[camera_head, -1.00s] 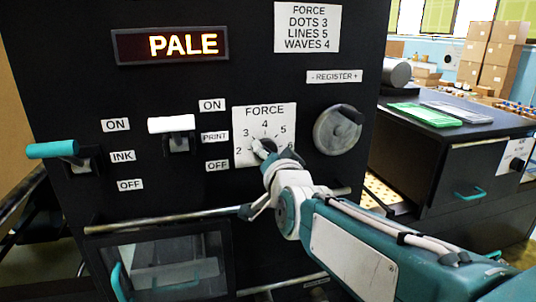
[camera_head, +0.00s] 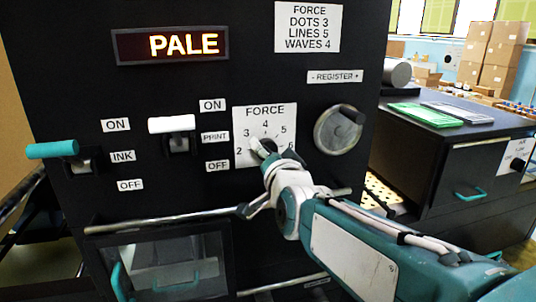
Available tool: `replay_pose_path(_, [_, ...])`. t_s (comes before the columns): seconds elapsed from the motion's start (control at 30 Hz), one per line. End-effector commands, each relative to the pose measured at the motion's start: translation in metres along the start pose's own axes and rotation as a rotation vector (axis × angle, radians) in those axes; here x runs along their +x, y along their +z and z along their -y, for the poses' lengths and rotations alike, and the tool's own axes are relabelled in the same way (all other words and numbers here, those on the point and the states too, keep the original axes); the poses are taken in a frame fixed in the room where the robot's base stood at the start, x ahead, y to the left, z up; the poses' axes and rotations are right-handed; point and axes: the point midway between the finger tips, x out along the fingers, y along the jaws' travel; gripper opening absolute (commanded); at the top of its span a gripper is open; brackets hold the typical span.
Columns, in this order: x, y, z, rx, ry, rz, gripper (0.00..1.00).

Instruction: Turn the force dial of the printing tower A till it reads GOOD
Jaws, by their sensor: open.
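The black printing tower panel (camera_head: 230,90) faces me. Its display (camera_head: 172,46) reads PALE in lit letters. The force dial (camera_head: 264,136) is a white plate marked FORCE with numbers from 2 to 6 around a dark knob. My gripper (camera_head: 266,150) is at the knob and hides its lower part; its fingers are open, and I cannot tell whether they touch the knob. The knob's white mark seems to point up-left, near 3. A white sign (camera_head: 307,27) reads FORCE, DOTS 3, LINES 5, WAVES 4.
Left of the dial are a white print lever (camera_head: 171,124) and a teal ink lever (camera_head: 52,149), both up. A grey register knob (camera_head: 339,130) is to the right. A rail (camera_head: 160,219) and windowed door (camera_head: 165,265) lie below. A black cabinet (camera_head: 450,160) stands right.

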Motion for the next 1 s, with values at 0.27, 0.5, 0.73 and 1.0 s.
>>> replay_pose_path(0.27, [-0.004, 0.000, 0.000, 0.000, -0.001, 0.000, 0.99])
replay_pose_path(0.5, [-0.039, 0.000, 0.001, 0.000, -0.003, -0.002, 0.99])
replay_pose_path(0.73, [-0.078, 0.001, 0.001, 0.000, -0.002, -0.001, 0.99])
replay_pose_path(1.0, [-0.112, 0.001, 0.000, 0.000, -0.001, -0.001, 0.99])
